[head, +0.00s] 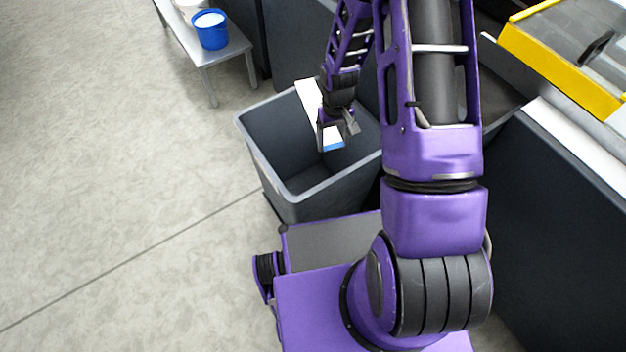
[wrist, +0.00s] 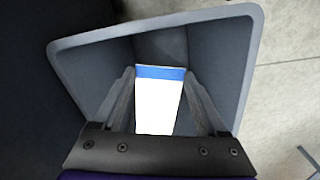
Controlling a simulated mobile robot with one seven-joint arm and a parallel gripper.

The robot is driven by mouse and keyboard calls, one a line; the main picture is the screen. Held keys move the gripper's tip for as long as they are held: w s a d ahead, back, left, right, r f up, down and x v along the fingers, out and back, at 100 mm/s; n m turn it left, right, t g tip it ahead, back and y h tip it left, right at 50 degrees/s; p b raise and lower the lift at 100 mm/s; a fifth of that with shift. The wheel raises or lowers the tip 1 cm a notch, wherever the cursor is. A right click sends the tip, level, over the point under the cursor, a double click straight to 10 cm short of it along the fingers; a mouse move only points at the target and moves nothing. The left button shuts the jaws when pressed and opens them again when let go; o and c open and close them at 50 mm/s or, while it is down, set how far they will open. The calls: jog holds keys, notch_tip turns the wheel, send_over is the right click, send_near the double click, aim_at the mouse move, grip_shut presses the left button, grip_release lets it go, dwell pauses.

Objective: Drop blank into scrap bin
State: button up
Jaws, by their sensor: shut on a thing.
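The blank is a flat white piece with a blue band at one end (head: 309,101). My gripper (head: 338,130) is shut on it and holds it over the mouth of the grey scrap bin (head: 266,168). In the wrist view the blank (wrist: 158,108) shows between the two fingers (wrist: 160,95), its blue end pointing away from the wrist. The bin's rim (wrist: 255,50) surrounds it there. The bin looks empty in the parts I see. My arm hides part of its right side in the head view.
A small grey bench (head: 230,50) with a blue bucket (head: 211,30) and a white container stands behind the bin. A dark machine with a yellow-edged part (head: 560,72) is on the right. The floor at left (head: 110,170) is clear.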

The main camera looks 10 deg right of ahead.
notch_tip(320, 180, down, 6)
jog(key=b, duration=0.4)
jog(key=o, duration=1.2)
notch_tip(320, 180, up, 17)
jog(key=p, duration=0.3)
jog(key=shift+r, duration=0.15)
jog(key=shift+w, duration=0.1)
